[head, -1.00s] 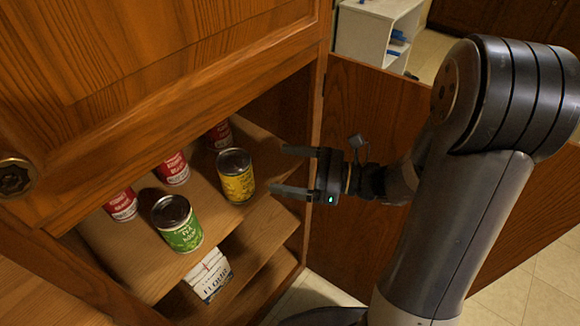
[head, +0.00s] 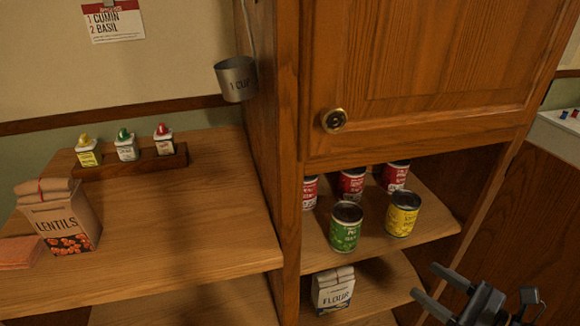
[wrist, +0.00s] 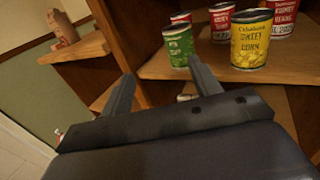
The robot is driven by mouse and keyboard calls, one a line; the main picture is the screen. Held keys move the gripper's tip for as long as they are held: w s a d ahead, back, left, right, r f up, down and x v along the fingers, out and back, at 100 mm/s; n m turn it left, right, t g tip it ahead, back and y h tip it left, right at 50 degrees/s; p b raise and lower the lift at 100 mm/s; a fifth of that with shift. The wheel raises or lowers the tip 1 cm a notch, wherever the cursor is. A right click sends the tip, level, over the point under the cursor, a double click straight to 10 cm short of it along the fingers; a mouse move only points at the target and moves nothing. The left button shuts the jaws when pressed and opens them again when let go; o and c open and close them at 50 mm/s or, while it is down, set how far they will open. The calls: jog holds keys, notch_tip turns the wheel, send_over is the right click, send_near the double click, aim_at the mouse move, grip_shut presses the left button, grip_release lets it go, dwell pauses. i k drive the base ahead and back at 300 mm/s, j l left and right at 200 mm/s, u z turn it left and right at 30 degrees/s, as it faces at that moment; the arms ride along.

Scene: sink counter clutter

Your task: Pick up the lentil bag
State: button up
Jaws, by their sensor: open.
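The lentil bag (head: 64,222) is a brown paper bag with a folded top and a "LENTILS" label. It stands upright on the wooden counter at the left of the head view. A brown bag (wrist: 62,27) at the upper left of the wrist view looks like the same bag, small and far off. My gripper (head: 428,283) is at the lower right of the head view, in front of the cabinet shelves. Its two fingers are apart with nothing between them. In the wrist view the fingers (wrist: 157,88) point toward the shelves, well away from the bag.
A pink sponge-like block (head: 18,252) lies beside the bag. A rack (head: 130,165) with small bottles stands behind it. Cans, including a green can (head: 345,228) and a yellow can (head: 402,214), fill the shelf near my gripper. A flour bag (head: 333,291) sits below. A cup (head: 236,79) hangs on the cabinet side.

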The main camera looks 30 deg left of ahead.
aim_at(59, 209)
jog(key=k+u, duration=0.35)
jog(key=k+j+u, duration=0.1)
jog(key=u, duration=2.1)
jog(key=l+u, duration=0.35)
jog(key=l, duration=0.45)
jog(key=l+u, duration=0.4)
jog(key=l, duration=0.4)
jog(key=k, duration=0.05)
